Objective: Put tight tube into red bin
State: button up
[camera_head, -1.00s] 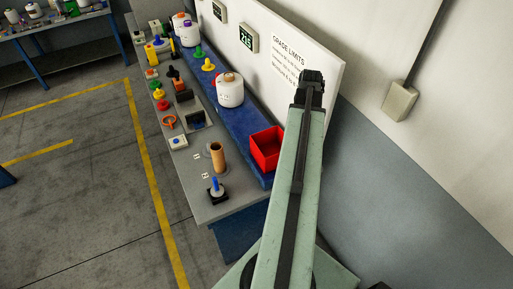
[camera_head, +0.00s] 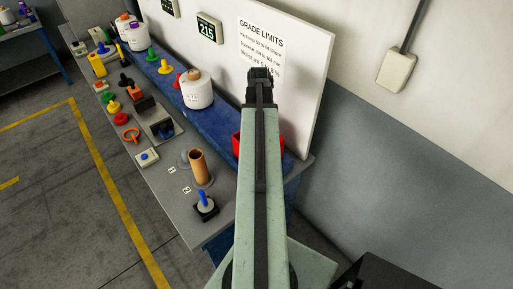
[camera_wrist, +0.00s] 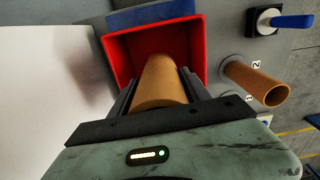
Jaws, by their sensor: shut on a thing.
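My gripper (camera_wrist: 160,88) is shut on a brown cardboard tube (camera_wrist: 160,72) in the wrist view. The tube points away from the wrist toward the open red bin (camera_wrist: 197,48), and its far end shows against the bin's inside. I cannot tell how deep it is. In the head view my arm hides most of the red bin (camera_head: 237,145) and all of the held tube. A second brown tube (camera_head: 198,167) stands upright on the grey bench to the left. It also shows in the wrist view (camera_wrist: 255,83), right of the bin.
A blue-handled device (camera_head: 205,205) stands near the bench's front corner. A white bobbin (camera_head: 197,92) and coloured knobs sit farther back. The white grade-limits board (camera_head: 300,70) rises behind the bin, close to my arm. A wall box (camera_head: 397,70) is at right.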

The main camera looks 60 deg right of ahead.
jog(key=shift+s+f+b, duration=0.1)
jog(key=shift+f+b, duration=1.95)
jog(key=shift+f, duration=0.65)
jog(key=o, duration=1.4)
jog(key=shift+r, duration=0.1)
notch_tip(320, 180, up, 12)
jog(key=p, duration=1.2)
jog(key=shift+r+p, duration=0.25)
jog(key=shift+p, duration=0.1)
jog(key=shift+f, duration=0.1)
